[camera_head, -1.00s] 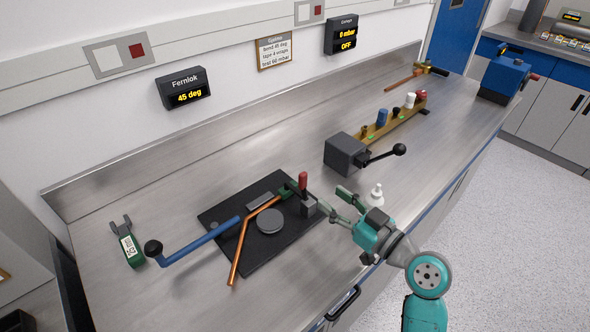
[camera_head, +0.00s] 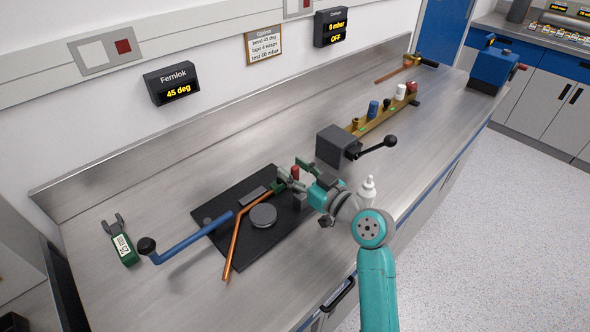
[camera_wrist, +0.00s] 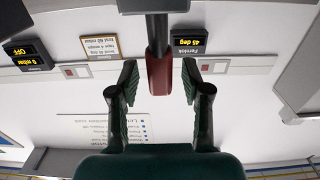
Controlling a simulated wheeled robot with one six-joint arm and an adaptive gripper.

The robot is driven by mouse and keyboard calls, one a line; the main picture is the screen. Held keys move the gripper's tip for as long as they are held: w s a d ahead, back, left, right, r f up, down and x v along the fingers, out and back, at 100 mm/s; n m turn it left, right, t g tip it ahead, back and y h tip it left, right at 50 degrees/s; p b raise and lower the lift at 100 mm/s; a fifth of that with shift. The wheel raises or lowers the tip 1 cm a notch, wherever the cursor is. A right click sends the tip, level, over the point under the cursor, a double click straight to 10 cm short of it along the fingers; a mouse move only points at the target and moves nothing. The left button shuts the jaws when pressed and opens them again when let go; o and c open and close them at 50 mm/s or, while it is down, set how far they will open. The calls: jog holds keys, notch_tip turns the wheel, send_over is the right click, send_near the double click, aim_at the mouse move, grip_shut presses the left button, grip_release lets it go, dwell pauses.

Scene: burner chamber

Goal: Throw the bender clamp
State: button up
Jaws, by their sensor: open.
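The bender is a black plate (camera_head: 225,247) on the bench with a round grey former (camera_head: 263,216), a blue lever (camera_head: 195,240) and a bent copper tube (camera_head: 235,243). Its clamp has a red handle (camera_head: 295,172) standing up at the plate's right end, near a small grey block (camera_head: 300,202). My gripper (camera_head: 297,174) is open at the red handle. In the wrist view, the red handle (camera_wrist: 160,75) lies between the two open green fingers of my gripper (camera_wrist: 160,82), with a gap on each side. The clamp's lower part is partly hidden by my gripper.
A grey block with a black lever (camera_head: 340,146) stands behind my gripper. A white bottle (camera_head: 367,189) is close to my wrist on the right. A green tool (camera_head: 121,245) lies at left. The display (camera_head: 172,84) reads 45 deg.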

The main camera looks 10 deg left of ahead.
grip_shut()
jog(key=shift+s, duration=0.1)
jog(key=shift+s+d+t+y, duration=0.25)
jog(key=shift+d+t+y, duration=0.1)
jog(key=shift+t+y, duration=0.2)
grip_release()
jog(key=shift+r, duration=0.15)
